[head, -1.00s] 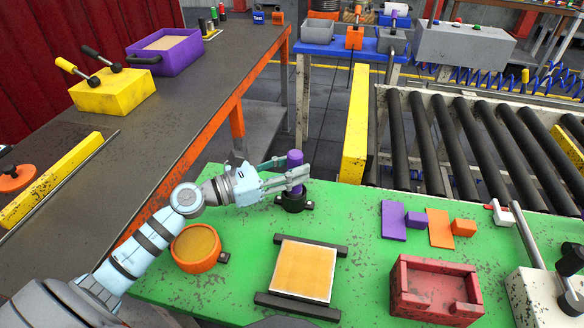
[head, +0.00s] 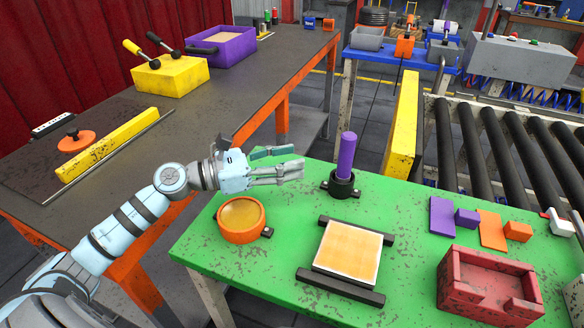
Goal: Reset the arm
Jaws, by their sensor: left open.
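My left arm reaches in from the left in the head view. Its gripper (head: 277,163) is open and empty, above the far left edge of the green table (head: 240,275). A purple rod (head: 346,154) stands upright in a black holder (head: 341,186) just right of the fingertips, with a visible gap between them. My right gripper is not in view.
An orange round dish (head: 241,219) lies below the gripper. A yellow-orange plate (head: 349,251) sits between black bars. A red tray (head: 489,283) and purple and orange pieces are at right. A brown table (head: 190,116) stands left, a roller conveyor (head: 480,150) behind.

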